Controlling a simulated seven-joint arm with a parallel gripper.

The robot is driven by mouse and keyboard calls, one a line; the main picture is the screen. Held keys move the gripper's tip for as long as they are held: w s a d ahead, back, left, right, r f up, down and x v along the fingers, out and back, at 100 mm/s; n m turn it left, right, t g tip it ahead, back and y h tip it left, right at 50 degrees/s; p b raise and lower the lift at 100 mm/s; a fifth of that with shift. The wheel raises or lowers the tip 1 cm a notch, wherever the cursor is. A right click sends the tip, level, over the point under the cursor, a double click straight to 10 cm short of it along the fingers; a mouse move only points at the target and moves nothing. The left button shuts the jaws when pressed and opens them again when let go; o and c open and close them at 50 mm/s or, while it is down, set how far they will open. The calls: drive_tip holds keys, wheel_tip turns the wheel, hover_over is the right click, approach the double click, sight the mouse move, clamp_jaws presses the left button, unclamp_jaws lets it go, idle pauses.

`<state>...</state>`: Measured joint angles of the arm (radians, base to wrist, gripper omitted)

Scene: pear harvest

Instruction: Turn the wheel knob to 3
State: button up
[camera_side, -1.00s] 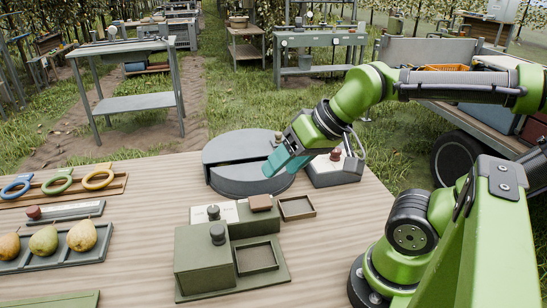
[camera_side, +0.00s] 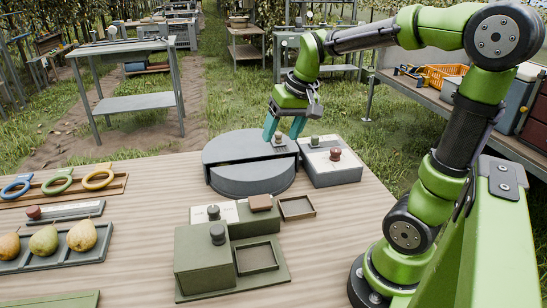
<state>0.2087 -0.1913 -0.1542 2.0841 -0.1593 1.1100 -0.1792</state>
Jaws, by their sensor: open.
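My gripper (camera_side: 283,136) points down with its two teal fingers apart, above the back right part of the grey round drum (camera_side: 225,152). A small knob (camera_side: 278,139) on a pale plate of the drum shows between the fingertips. I cannot tell whether the fingers touch it. A grey box (camera_side: 335,176) with a white top stands right of the drum and carries a small green knob (camera_side: 315,141) and a dark red knob (camera_side: 335,154). Which of these is the wheel knob, and any number marks, are too small to tell.
A green block (camera_side: 203,265) with dark knobs and small open trays stands in front of the drum. At left are a rack with colored rings (camera_side: 99,179) and a tray with pears (camera_side: 82,236).

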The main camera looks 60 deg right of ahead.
drive_tip(key=w+d+f+g+h, duration=0.15)
drive_tip(key=d+g, duration=0.25)
drive_tip(key=d, duration=1.1)
drive_tip(key=n+g, duration=0.3)
drive_tip(key=g, duration=0.1)
approach(335, 149)
wheel_tip(335, 149, up, 5)
drive_tip(key=w+d, duration=0.1)
drive_tip(key=w, duration=0.1)
wheel_tip(335, 149, up, 2)
drive_tip(key=w+n+y, duration=0.1)
drive_tip(key=n, duration=0.2)
drive_tip(key=x, duration=1.6)
drive_tip(key=shift+s, duration=0.2)
drive_tip(key=c, duration=1.1)
drive_tip(key=shift+o, duration=0.2)
